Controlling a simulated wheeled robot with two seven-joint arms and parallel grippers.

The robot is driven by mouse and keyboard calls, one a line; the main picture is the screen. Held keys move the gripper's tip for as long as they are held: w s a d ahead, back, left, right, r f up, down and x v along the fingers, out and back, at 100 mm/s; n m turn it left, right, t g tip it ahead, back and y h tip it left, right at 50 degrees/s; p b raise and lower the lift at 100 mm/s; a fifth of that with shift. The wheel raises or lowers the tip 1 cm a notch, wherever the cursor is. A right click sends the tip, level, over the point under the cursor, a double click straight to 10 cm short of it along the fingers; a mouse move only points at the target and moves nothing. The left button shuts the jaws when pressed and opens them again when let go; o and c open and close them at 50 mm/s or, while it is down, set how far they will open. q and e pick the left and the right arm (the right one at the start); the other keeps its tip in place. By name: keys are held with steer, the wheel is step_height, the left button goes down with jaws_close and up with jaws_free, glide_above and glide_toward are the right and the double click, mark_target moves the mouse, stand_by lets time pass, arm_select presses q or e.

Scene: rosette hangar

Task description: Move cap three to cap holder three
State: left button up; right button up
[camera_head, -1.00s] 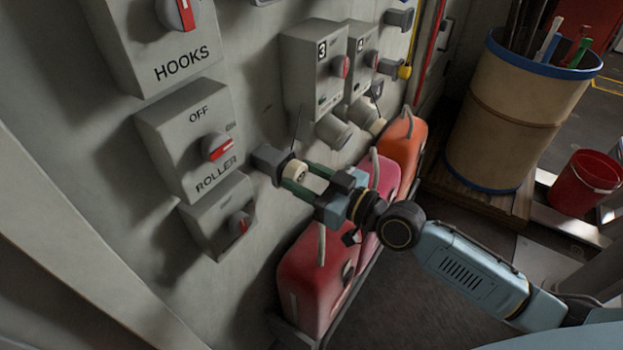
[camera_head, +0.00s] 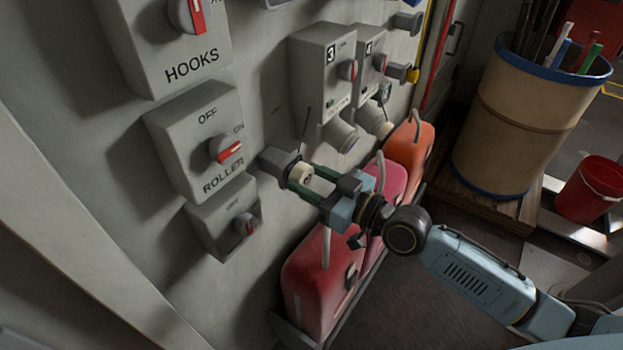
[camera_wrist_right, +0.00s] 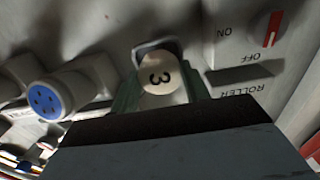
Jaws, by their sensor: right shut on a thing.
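Cap three (camera_head: 301,174) is a pale round cap; in the right wrist view its face (camera_wrist_right: 159,76) shows a black 3. My right gripper (camera_head: 304,180) is shut on it, with one green finger on either side. The cap is at the mouth of a grey holder (camera_head: 275,161) on the wall, left of the gripper. In the right wrist view the holder's rim (camera_wrist_right: 154,46) shows behind the cap. How deep the cap sits in it cannot be told. My left gripper is not in view.
The ROLLER switch box (camera_head: 197,135) is just left of the holder. Box 3 (camera_head: 323,72) has a socket (camera_head: 340,135) below it; a blue pinned socket (camera_wrist_right: 44,99) shows in the right wrist view. A red canister (camera_head: 318,285) stands below the gripper.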

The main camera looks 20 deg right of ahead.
steer(key=shift+w+a, duration=0.3)
steer(key=shift+w, duration=0.15)
stand_by(0.3)
steer(key=o, duration=1.4)
steer(key=shift+c, duration=0.2)
steer(key=b+v, duration=0.2)
steer(key=v, duration=1.1)
steer(key=shift+s, duration=0.15)
steer(key=shift+d, duration=0.1)
